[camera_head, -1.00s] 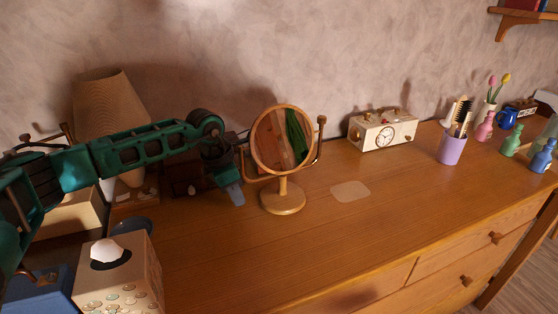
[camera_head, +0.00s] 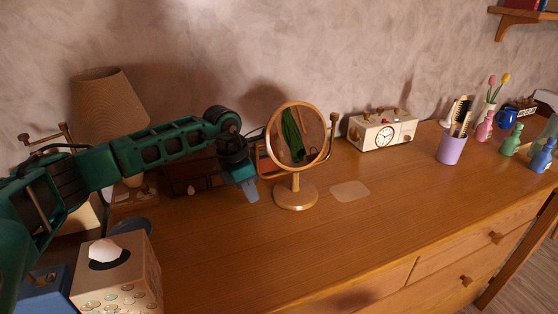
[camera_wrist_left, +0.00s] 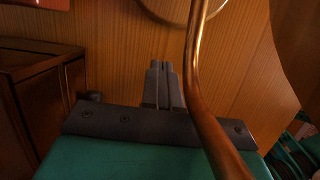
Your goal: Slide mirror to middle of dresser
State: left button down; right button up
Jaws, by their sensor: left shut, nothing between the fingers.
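The round mirror (camera_head: 312,140) stands upright on its wooden base (camera_head: 295,196) on the dresser top (camera_head: 250,245). A pale rounded patch (camera_head: 350,191) lies on the dresser just right of the base, apart from it by a small gap. My left gripper (camera_head: 251,191) is shut and empty, low over the dresser at the left side of the mirror's frame. In the left wrist view, the shut fingers (camera_wrist_left: 163,85) point past the curved frame arm (camera_wrist_left: 195,80), which crosses close in front of the camera. I cannot tell whether they touch. My right gripper is not in view.
A cream clock radio (camera_head: 382,130) stands behind and right of the patch. A lilac cup with brushes (camera_head: 451,149) and several small bottles are farther right. A tissue box (camera_head: 118,280), a lamp (camera_head: 105,100) and a dark box (camera_head: 190,178) are on the left. The front middle is clear.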

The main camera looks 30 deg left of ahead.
aim_at(290, 191)
pick_arm(q)
jog(key=shift+w+d, duration=1.35)
jog(key=shift+w, duration=0.2)
jog(key=shift+b, duration=0.3)
jog(key=shift+w+d+b, duration=0.35)
jog(key=shift+w+d, duration=0.45)
jog(key=shift+w, duration=0.2)
jog(key=shift+w+d+b, duration=0.3)
jog(key=shift+w+d, duration=0.5)
jog(key=shift+w, duration=0.15)
jog(key=shift+w, duration=0.1)
